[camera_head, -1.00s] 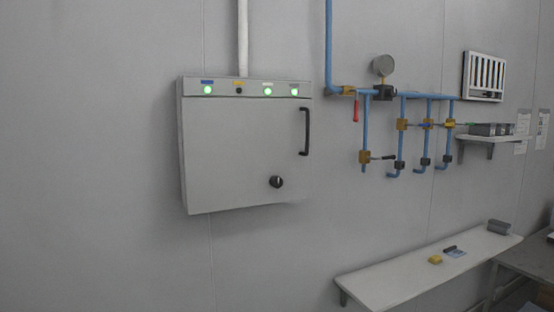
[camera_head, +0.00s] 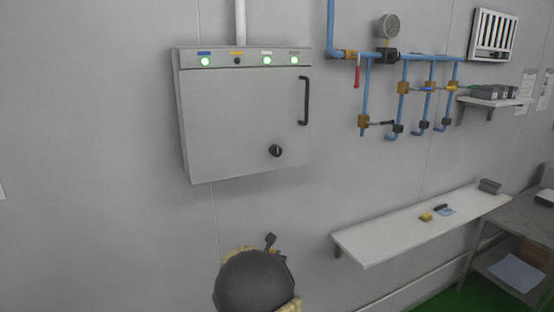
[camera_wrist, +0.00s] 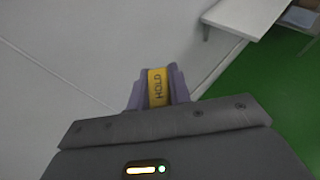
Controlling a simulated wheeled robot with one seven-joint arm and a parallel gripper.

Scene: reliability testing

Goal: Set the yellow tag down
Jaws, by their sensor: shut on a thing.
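The yellow tag (camera_wrist: 157,94), printed "HOLD", stands between the two purple-grey fingers of my gripper (camera_wrist: 157,84) in the wrist view. The gripper is shut on it, and the tag is held in the air, apart from any surface.
Blue pipes (camera_head: 403,75) with valves are on the wall. A grey table (camera_head: 520,219) stands at far right.

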